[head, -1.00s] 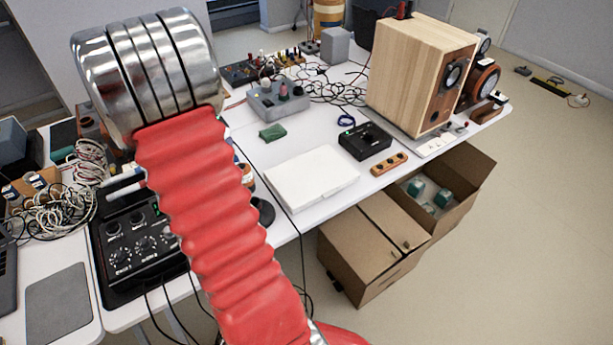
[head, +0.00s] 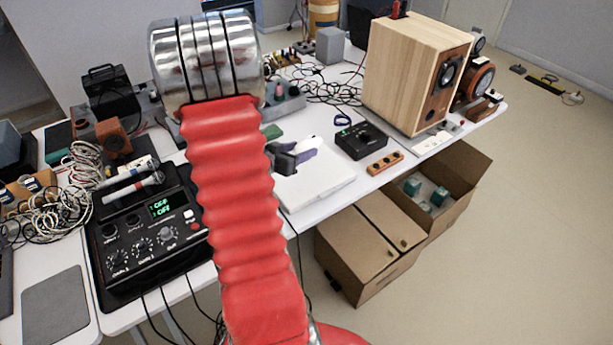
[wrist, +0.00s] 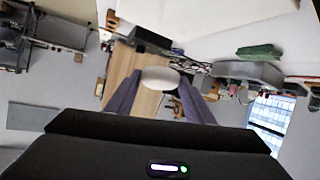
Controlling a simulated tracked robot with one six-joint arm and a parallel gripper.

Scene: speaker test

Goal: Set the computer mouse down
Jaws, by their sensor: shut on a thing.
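My gripper (wrist: 160,92) is shut on a white, rounded computer mouse (wrist: 160,78), held between its two purple-grey fingers in the wrist view. In the head view my gripper (head: 298,155) shows just right of my red arm sleeve, over the far left part of a flat white box (head: 322,188) on the table. The mouse cannot be told apart from the white box there. The height of the gripper above the box is hard to tell.
The white table (head: 395,165) holds a black device (head: 361,140), an orange strip (head: 385,163) and a wooden speaker (head: 415,75). A black mixer (head: 150,235) stands at left. My arm hides the table's middle.

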